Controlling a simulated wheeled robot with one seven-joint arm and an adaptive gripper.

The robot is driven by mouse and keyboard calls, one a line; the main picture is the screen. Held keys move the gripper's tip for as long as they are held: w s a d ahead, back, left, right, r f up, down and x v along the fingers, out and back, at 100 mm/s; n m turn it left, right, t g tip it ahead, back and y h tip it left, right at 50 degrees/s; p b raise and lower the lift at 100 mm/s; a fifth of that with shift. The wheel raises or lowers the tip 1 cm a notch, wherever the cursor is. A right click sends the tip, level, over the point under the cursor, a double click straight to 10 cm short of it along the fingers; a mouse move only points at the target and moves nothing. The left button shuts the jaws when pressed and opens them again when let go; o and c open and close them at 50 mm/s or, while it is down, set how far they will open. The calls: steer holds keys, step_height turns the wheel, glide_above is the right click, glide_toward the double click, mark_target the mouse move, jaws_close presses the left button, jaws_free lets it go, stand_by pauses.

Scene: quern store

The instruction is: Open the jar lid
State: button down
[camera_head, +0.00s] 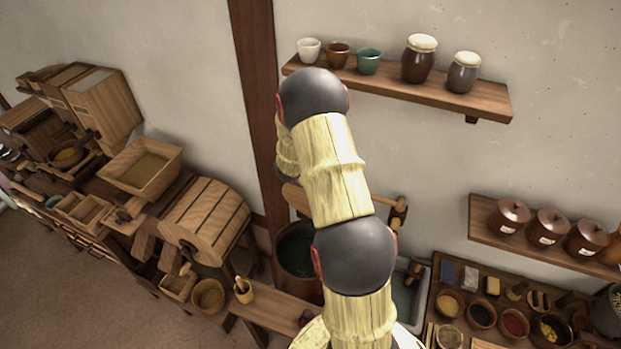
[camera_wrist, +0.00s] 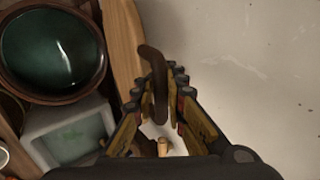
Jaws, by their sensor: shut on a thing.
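In the wrist view, a large round brown jar (camera_wrist: 98,88) stands at upper left, its mouth open and dark green inside. The jar (camera_head: 283,262) also shows in the head view, partly behind my arm. A wooden lid-like piece (camera_wrist: 124,48) stands nearly edge-on beside the jar in the wrist view; its upper part is cut off by the frame. A curved dark brown handle (camera_wrist: 153,62) reaches from beside this piece into my gripper (camera_wrist: 158,97), which is shut on it. Whether handle and wood join is hard to see. In the head view my arm hides much of the wood.
A grey basin (camera_wrist: 38,153) stands below the jar in the wrist view. A wall shelf (camera_head: 440,99) holds cups and small lidded jars. A lower shelf (camera_head: 480,212) bears red-brown lidded pots. A wooden bench (camera_head: 280,316) and bowls crowd the front; bare wall lies at right in the wrist view.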

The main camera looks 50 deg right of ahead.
steer(key=c, duration=2.1)
jaws_free()
steer(key=shift+w+r, duration=0.15)
steer(key=shift+r, duration=0.15)
steer(key=shift+o, duration=1.1)
steer(key=shift+f, duration=0.15)
steer(key=shift+a, duration=0.1)
steer(key=v, duration=1.2)
steer(key=shift+f, duration=0.1)
